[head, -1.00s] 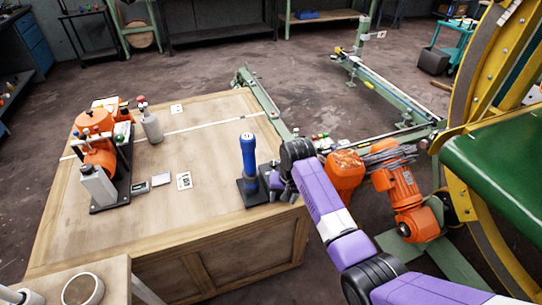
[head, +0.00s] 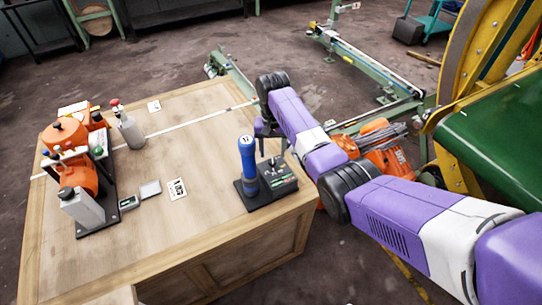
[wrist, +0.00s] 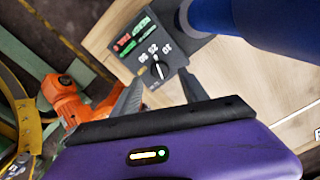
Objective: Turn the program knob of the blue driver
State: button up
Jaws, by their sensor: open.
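The blue driver (head: 248,160) stands upright in its black stand on the wooden table; in the wrist view its blue body (wrist: 270,20) crosses the upper right. The stand's dark control panel (head: 276,178) lies beside it. In the wrist view the panel (wrist: 140,45) carries a small dark program knob (wrist: 160,68) with a pale pointer, white numbers around it, and red and green labels. My gripper (head: 272,145) is above the panel's far side. In the wrist view my gripper (wrist: 160,80) is open, its two fingers apart on either side of the knob in the picture, holding nothing. Contact cannot be judged.
An orange machine (head: 70,150) and a grey bottle (head: 130,130) stand on the left of the table (head: 160,235). A printed card (head: 177,189) lies mid-table. A green frame (head: 235,75) is behind, and a green belt in a yellow frame (head: 460,100) is at right.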

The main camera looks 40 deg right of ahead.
aim_at(272, 161)
jog(key=shift+f, duration=2)
grip_shut()
